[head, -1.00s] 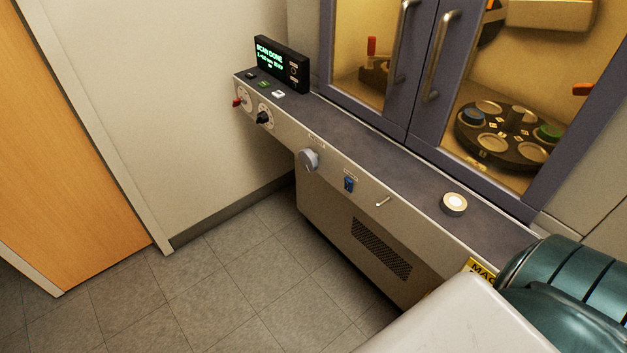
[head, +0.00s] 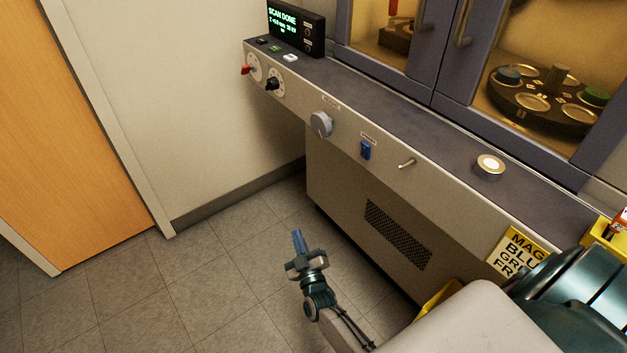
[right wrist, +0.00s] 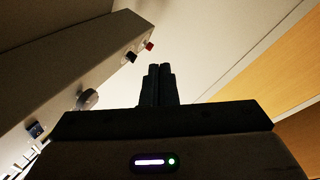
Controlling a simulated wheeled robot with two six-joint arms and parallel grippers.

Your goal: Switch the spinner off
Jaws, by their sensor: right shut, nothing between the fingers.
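The machine's front panel (head: 345,140) carries a blue rocker switch (head: 365,150), a round grey knob (head: 321,124) and a small metal lever (head: 406,164). Their labels are too small to read, so I cannot tell which control is the spinner's. The blue switch also shows at the left edge of the right wrist view (right wrist: 35,130). My right gripper (head: 298,236) is shut and empty. In the head view it appears over the floor, below and left of the blue switch, apart from the panel. My left gripper is out of view.
A red-handled knob (head: 247,69) and a black knob (head: 272,84) sit at the panel's left end, below a display (head: 295,28) reading "SCAN DONE". A round puck (head: 489,166) lies on the ledge. A yellow sign (head: 515,254) is at lower right.

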